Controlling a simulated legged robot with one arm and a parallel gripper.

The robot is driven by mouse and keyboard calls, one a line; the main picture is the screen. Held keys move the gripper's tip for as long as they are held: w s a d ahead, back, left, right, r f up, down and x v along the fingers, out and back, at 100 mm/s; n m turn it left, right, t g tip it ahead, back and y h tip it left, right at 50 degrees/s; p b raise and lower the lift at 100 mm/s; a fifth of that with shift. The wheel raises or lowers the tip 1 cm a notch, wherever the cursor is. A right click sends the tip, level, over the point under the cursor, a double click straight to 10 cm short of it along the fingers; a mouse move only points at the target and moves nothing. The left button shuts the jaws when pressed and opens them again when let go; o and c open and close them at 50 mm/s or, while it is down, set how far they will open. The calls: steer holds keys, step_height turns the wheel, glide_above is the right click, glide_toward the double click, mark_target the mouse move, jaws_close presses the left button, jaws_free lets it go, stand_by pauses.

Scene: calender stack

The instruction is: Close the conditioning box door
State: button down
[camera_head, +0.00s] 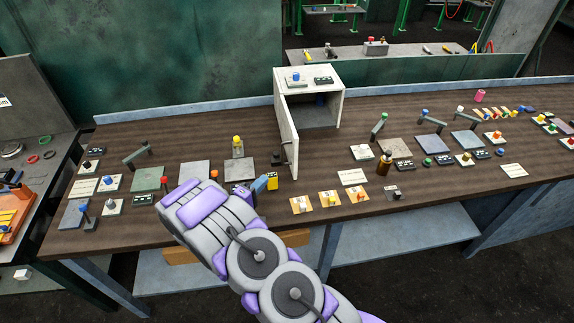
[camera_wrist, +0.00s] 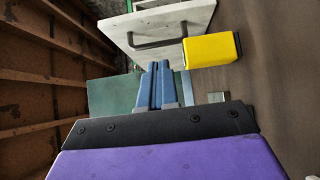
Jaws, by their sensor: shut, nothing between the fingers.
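The conditioning box (camera_head: 337,105) is a pale box at the back middle of the bench, with its front open and its dark inside showing. Its door (camera_head: 285,125) stands open, swung out toward the bench front from the box's left side. In the wrist view the door (camera_wrist: 190,14) is a pale panel with a dark bar handle (camera_wrist: 158,43). My gripper (camera_head: 265,183) is low over the bench, in front of the door and a little to its left. In the wrist view the blue fingers (camera_wrist: 160,72) are together and empty, below the handle and apart from it.
A dark bottle (camera_head: 384,165) and small yellow plates (camera_head: 330,198) lie right of the door. Several small fixtures crowd the bench (camera_head: 230,222).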

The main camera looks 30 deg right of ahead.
steer(key=b, duration=0.1)
glide_toward(293, 159)
steer(key=w, duration=0.2)
steer(key=w+d, duration=0.1)
steer(key=shift+w, duration=0.35)
steer(key=d, duration=0.2)
steer(key=d+b, duration=0.1)
steer(key=shift+s+d, duration=0.35)
steer(key=shift+d, duration=0.05)
steer(key=shift+d, duration=0.15)
